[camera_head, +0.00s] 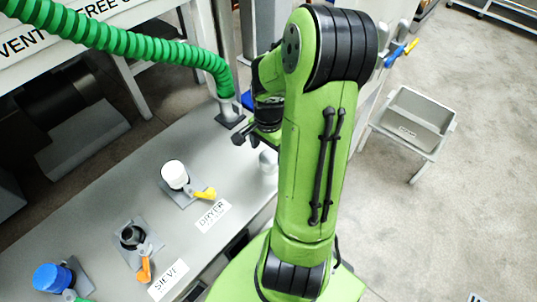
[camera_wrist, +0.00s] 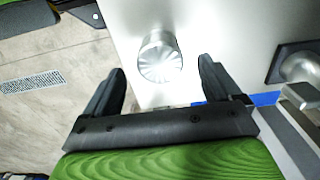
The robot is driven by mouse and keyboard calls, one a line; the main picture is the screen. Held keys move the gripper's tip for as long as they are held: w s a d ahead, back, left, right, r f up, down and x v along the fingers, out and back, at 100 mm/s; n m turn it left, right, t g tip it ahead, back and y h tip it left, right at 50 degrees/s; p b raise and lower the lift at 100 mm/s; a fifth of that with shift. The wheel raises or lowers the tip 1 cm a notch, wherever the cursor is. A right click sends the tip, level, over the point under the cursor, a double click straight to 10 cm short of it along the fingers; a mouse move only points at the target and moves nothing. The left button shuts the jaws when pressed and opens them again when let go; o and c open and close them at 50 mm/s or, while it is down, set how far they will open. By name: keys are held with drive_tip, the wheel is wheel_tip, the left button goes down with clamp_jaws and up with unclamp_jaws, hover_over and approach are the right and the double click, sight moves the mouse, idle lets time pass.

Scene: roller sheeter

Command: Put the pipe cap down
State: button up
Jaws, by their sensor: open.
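The pipe cap (camera_wrist: 160,58) looks like a pale, shiny round piece with a ridged face. It rests on the light grey table top (camera_wrist: 205,22) in the wrist view. In the head view a pale grey piece, likely the same cap (camera_head: 267,160), shows beside my arm, partly hidden by it. My gripper (camera_wrist: 162,72) is open, with one black finger on each side of the cap and a visible gap to both. In the head view my gripper (camera_head: 246,138) is low over the table's far end, largely covered by my green arm.
A white-capped fitting with a yellow handle (camera_head: 204,194) stands by the DRYER label (camera_head: 213,215). A dark fitting with an orange handle (camera_head: 144,270) and a blue-capped one (camera_head: 52,278) are nearer. A green hose (camera_head: 130,42) ends at a post. A grey bin (camera_head: 412,118) stands right.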

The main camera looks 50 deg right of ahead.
sight(268, 157)
drive_tip(key=a+r+n+t+h+p, duration=0.2)
drive_tip(key=a+r+n, duration=0.65)
drive_tip(key=r, duration=0.75)
drive_tip(key=s+a+r+n+t+y, duration=0.2)
drive_tip(key=s+a+r+n+t, duration=0.1)
drive_tip(key=s+a+n, duration=0.5)
drive_tip(key=a+r+n, duration=0.1)
drive_tip(key=a, duration=0.2)
drive_tip(key=shift+a+r+t, duration=0.25)
drive_tip(key=shift+a+t, duration=0.05)
drive_tip(key=shift+a, duration=0.05)
drive_tip(key=shift+r, duration=0.1)
